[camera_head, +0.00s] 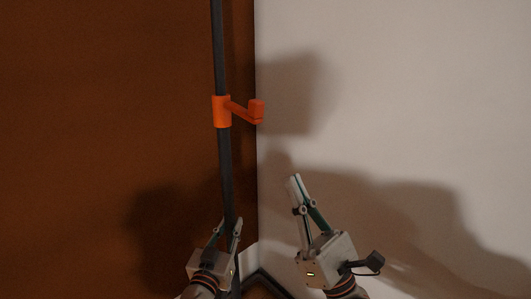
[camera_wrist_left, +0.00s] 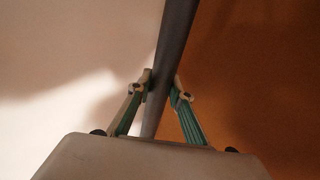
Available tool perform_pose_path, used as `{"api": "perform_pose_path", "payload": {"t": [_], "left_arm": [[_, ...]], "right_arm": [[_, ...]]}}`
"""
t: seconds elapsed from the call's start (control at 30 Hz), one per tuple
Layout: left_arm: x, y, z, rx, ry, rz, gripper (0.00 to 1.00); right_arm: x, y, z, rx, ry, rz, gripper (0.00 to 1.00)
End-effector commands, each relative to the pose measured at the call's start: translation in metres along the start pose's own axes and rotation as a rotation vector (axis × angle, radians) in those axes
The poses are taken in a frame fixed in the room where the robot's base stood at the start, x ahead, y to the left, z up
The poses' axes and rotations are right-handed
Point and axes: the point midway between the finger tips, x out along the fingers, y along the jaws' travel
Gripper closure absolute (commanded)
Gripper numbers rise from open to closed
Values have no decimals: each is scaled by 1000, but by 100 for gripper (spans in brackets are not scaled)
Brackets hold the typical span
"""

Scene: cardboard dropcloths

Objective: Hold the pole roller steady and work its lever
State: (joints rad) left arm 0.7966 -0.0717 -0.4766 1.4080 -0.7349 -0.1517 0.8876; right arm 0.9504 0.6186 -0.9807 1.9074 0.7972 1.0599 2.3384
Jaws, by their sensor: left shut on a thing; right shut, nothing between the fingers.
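The pole roller is a dark upright pole (camera_head: 222,60) in the head view, with an orange collar (camera_head: 222,112) around it. An orange lever (camera_head: 245,112) sticks out from the collar to the right and ends in a short upturned tip. My left gripper (camera_head: 230,222) is shut on the pole well below the collar. In the left wrist view the pole (camera_wrist_left: 173,50) runs between the fingers of my left gripper (camera_wrist_left: 161,80). My right gripper (camera_head: 294,178) is shut and empty, below and to the right of the lever, apart from it. The roller's head is not in view.
A brown wall (camera_head: 100,100) stands to the left and a pale wall (camera_head: 400,90) to the right. They meet in a corner just behind the pole. Dark edging (camera_head: 265,278) runs along the corner's foot. Space around the lever looks clear.

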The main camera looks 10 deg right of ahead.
Motion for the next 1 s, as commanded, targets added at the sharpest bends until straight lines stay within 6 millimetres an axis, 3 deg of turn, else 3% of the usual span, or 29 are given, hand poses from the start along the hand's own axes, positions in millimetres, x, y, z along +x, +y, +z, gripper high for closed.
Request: {"api": "perform_pose_path", "payload": {"t": [0.17, 0.2, 0.27, 0.3, 0.73, 1.0], "left_arm": [[0, 0, 0, 0, 1, 0, 100], [0, 0, 0, 0, 1, 0, 78], [0, 0, 0, 0, 1, 0, 62], [0, 0, 0, 0, 1, 0, 61], [-7, -1, 1, 2, -1, -1, 61], [-55, -1, 2, 0, -2, 0, 61]], "right_arm": [[0, 0, 0, 0, 0, 0, 100], [0, 0, 0, 0, 0, 0, 100], [0, 0, 0, 0, 0, 0, 100], [0, 0, 0, 0, 0, 0, 100], [0, 0, 0, 0, 0, 0, 100], [0, 0, 0, 0, 0, 0, 100]]}}
